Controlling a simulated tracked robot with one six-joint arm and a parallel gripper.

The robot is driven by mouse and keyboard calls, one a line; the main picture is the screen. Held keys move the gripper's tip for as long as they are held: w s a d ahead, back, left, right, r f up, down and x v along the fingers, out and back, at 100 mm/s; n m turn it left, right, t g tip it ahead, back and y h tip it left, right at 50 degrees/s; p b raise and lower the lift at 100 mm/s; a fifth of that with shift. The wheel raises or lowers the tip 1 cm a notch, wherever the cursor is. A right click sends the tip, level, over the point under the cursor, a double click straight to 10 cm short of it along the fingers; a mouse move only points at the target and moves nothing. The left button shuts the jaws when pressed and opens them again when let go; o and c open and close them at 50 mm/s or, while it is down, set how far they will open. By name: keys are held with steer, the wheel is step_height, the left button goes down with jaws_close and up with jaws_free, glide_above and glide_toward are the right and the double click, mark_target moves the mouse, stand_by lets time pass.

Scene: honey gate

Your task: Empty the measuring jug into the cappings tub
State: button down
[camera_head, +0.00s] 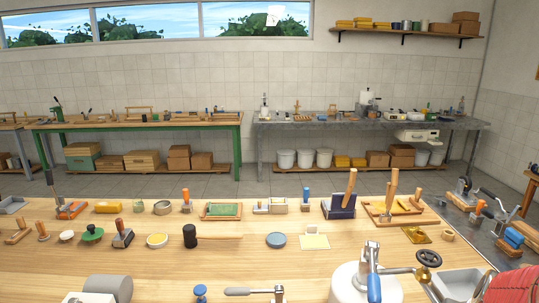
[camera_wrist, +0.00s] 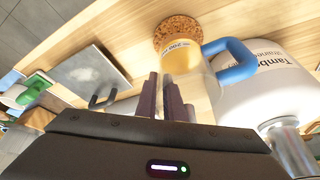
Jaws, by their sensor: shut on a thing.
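The measuring jug (camera_wrist: 182,62) shows in the wrist view. It has a blue handle (camera_wrist: 241,62), a small label and yellow contents, and its base is at a round cork mat (camera_wrist: 178,27). My gripper (camera_wrist: 163,92) is shut on the jug's near wall, on the side away from the handle, with the two fingers close together; the exact contact is partly hidden. The jug and my gripper cannot be made out in the head view. I cannot tell for sure which container is the cappings tub.
A large white lettered tank (camera_wrist: 262,95) with a metal gate (camera_wrist: 290,148) stands right of the jug. A grey flat-topped thing (camera_wrist: 90,72) lies left. In the head view, a grey tray (camera_head: 462,284) is at lower right and a black mallet (camera_head: 190,236) lies mid-table.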

steer(key=shift+f, duration=2)
steer(key=c, duration=1.8)
jaws_free()
steer(key=shift+r, duration=0.1)
steer(key=v, duration=1.3)
steer(key=shift+r, duration=0.25)
steer(key=shift+s+a, duration=0.15)
steer(key=shift+s, duration=0.05)
